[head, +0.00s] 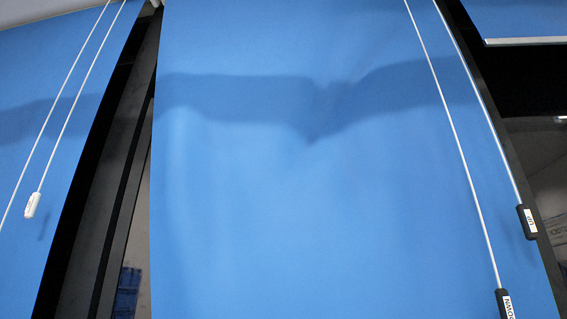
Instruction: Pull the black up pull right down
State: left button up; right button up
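The black pull (527,221) with a white label that seems to read "UP" hangs on a white cord at the right edge of the middle blue blind (300,200). A second black pull (505,304), labelled "DOWN", hangs lower and a little to its left on another white cord. The picture's bottom edge cuts off its lower end. Neither of my grippers shows in the head view.
Another blue blind (50,100) at the left has two white cords and a white pull (33,205). Dark window frames (115,170) stand between the blinds. A third blind (520,18) is raised at the top right.

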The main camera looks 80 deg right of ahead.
aim_at(528, 225)
jog(key=k+j+z, duration=0.1)
jog(key=z, duration=1.4)
jog(key=k+j, duration=0.05)
